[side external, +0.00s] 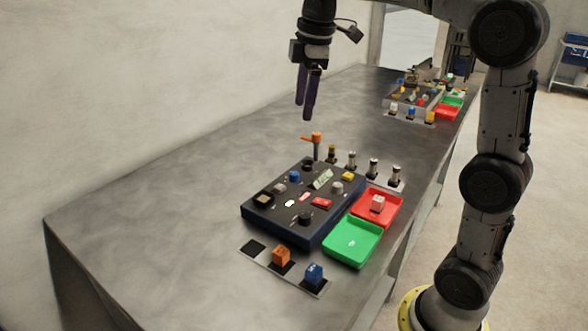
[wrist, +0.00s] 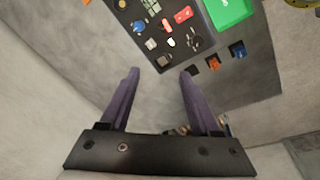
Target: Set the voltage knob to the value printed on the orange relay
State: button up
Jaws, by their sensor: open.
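The orange relay (side external: 281,256) stands on a strip in front of the near dark panel (side external: 262,222); it also shows in the wrist view (wrist: 213,63). The number on it is too small to read. The panel carries a black round knob (side external: 305,218) near its front edge and a grey knob (side external: 337,187) near its right side. Labels are unreadable, so I cannot tell which is the voltage knob. My gripper (side external: 304,110) is open and empty, high above the table behind the panel. Its two purple fingers also show in the wrist view (wrist: 160,74).
A blue relay (side external: 314,273) and an empty dark pad (side external: 252,247) flank the orange relay. An orange-topped post (side external: 316,145) rises behind the panel. The table's left is clear.

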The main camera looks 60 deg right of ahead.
jog(key=g, duration=0.1)
send_over(294, 173)
jog(key=a, duration=0.2)
notch_tip(294, 173, down, 6)
notch_tip(294, 173, down, 3)
jog(key=d+g, duration=0.1)
jog(key=d, duration=0.1)
jog(key=shift+m, duration=0.4)
notch_tip(294, 173, down, 14)
jog(key=shift+r, duration=0.1)
grip_shut()
